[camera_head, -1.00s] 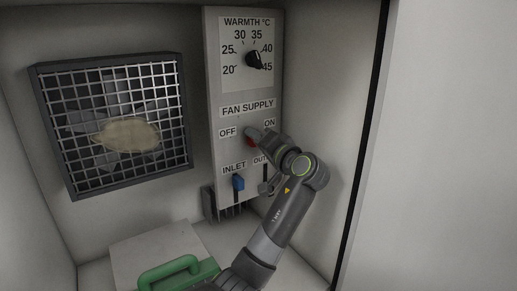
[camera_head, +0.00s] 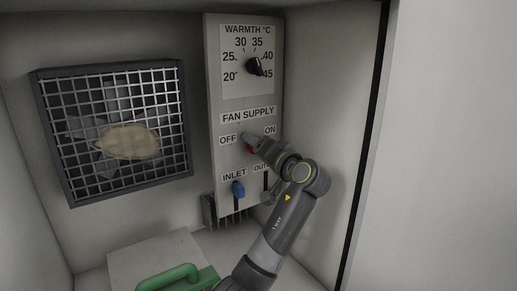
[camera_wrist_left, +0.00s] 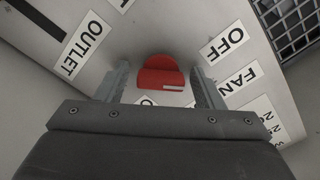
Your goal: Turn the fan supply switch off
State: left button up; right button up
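The fan supply switch (camera_head: 249,148) is a red knob on the grey control panel, below the FAN SUPPLY label (camera_head: 247,116) and between the OFF label (camera_head: 228,139) and the ON label (camera_head: 270,130). In the left wrist view the red knob (camera_wrist_left: 160,72) has a white mark near its lower edge. My left gripper (camera_head: 248,141) is at the knob and partly hides it. In the wrist view its two fingers stand on either side of the knob, with a small gap visible on each side. My right gripper is not in view.
A warmth dial (camera_head: 254,66) sits above on the panel. A blue inlet slider (camera_head: 238,188) and an outlet slider are below, the latter partly hidden by my arm. A fan behind a grille (camera_head: 116,130) is at left. A green handle (camera_head: 172,276) stands at the bottom.

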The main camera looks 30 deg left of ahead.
pick_arm(q)
jog(key=shift+d, duration=0.1)
jog(key=b+v, duration=0.4)
jog(key=v, duration=1.3)
jog(key=shift+s+d+f, duration=0.1)
jog(key=shift+s, duration=0.05)
